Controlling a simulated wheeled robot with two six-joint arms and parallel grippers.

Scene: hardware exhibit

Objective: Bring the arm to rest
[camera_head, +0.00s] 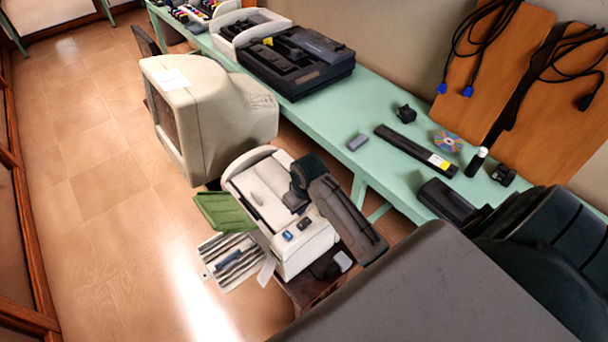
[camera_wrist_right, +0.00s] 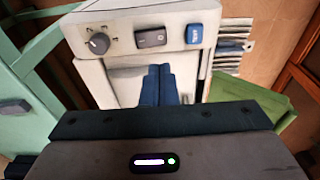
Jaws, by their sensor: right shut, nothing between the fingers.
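My right arm reaches over a white machine (camera_head: 262,192) in the head view. The right gripper (camera_head: 298,205) is above its top, close to the front panel. In the wrist view the two dark blue fingers (camera_wrist_right: 160,72) are together with nothing between them. Beyond them is the machine's panel (camera_wrist_right: 122,36), with a grey knob (camera_wrist_right: 98,43), a dark switch (camera_wrist_right: 151,36) and a blue switch (camera_wrist_right: 193,33). Whether the fingers touch the machine cannot be told. My left gripper is not in view.
A green bench (camera_head: 300,105) runs behind, carrying a black device (camera_head: 297,62), a black bar (camera_head: 416,150), a disc (camera_head: 448,141) and small parts. A beige monitor (camera_head: 215,110) stands left of the machine. A green tray (camera_head: 223,213) sticks out beside it. The tiled floor (camera_head: 95,190) at left is clear.

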